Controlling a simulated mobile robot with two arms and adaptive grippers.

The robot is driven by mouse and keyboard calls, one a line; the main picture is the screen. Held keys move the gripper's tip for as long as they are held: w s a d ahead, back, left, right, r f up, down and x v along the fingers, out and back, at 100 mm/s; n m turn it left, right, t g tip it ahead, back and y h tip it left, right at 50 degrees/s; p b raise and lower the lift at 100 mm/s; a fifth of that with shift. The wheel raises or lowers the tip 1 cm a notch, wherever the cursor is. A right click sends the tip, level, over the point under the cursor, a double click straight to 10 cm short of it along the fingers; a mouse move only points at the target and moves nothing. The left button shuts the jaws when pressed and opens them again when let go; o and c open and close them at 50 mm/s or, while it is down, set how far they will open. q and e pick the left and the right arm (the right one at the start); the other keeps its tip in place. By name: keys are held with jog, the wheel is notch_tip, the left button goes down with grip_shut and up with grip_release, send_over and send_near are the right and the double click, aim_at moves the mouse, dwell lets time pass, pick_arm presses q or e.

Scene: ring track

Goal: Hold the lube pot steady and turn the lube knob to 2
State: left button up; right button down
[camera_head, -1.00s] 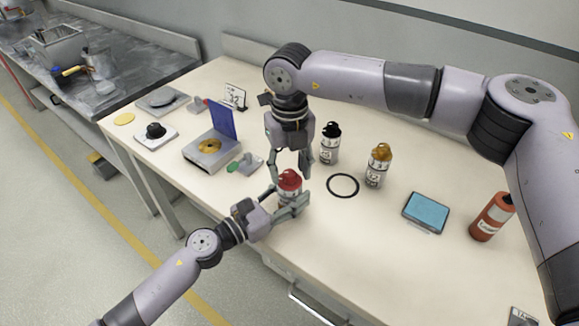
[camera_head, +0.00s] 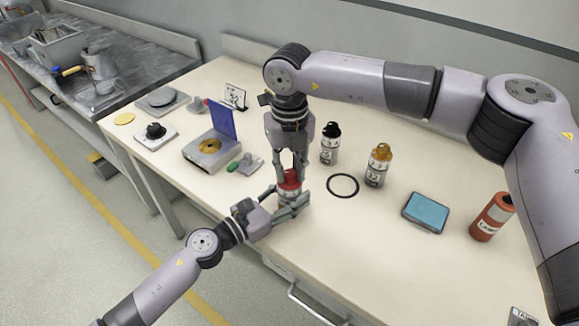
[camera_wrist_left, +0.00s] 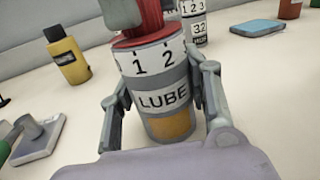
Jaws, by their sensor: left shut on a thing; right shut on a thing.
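The lube pot (camera_head: 287,196) is a small white and grey pot standing upright near the table's front edge. In the left wrist view the pot (camera_wrist_left: 163,101) shows the word LUBE and the numbers 1 and 2 above it. My left gripper (camera_head: 290,203) is shut around the pot's body, a finger on each side. The red lube knob (camera_head: 290,178) is on top and also shows in the left wrist view (camera_wrist_left: 150,22). My right gripper (camera_head: 291,172) points down and is shut on the knob. I cannot tell which number the knob points to.
A black-topped pot (camera_head: 330,145), an orange-topped pot (camera_head: 377,167) and a black ring (camera_head: 342,197) are to the right, with a blue tablet (camera_head: 426,212) and a red bottle (camera_head: 491,218) beyond. A box with a blue lid (camera_head: 207,155) is on the left.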

jog(key=shift+d+n, duration=0.1)
jog(key=shift+n, duration=0.2)
jog(key=n, duration=0.3)
jog(key=shift+n, duration=0.4)
jog(key=n, duration=0.3)
jog(key=shift+n, duration=0.3)
jog(key=n, duration=0.3)
jog(key=shift+n, duration=2.3)
jog(key=c, duration=1.3)
grip_release()
